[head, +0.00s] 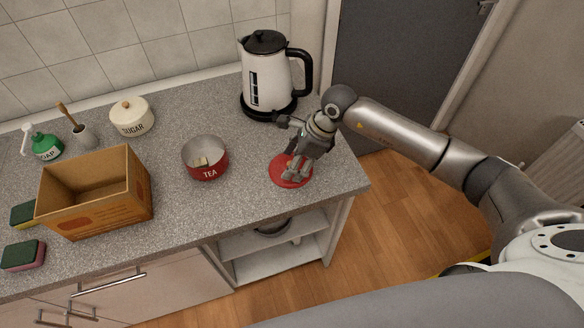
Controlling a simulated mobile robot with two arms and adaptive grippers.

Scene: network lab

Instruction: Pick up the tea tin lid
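The tea tin lid (276,173) is a flat red disc lying on the grey speckled counter, near its right end. My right gripper (293,172) is over the lid, pointing down, with its fingers covering part of it. I cannot tell whether the fingers touch the lid or how far apart they are. The red tea tin (209,172) stands open to the left of the lid, with small pale pieces inside. My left gripper is not in view.
A white kettle (267,80) stands behind my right gripper. A cardboard box (115,207), a sugar jar (132,119), a soap bottle (45,147) and sponges (24,255) are on the left. The counter (205,219) is clear in front of the tin.

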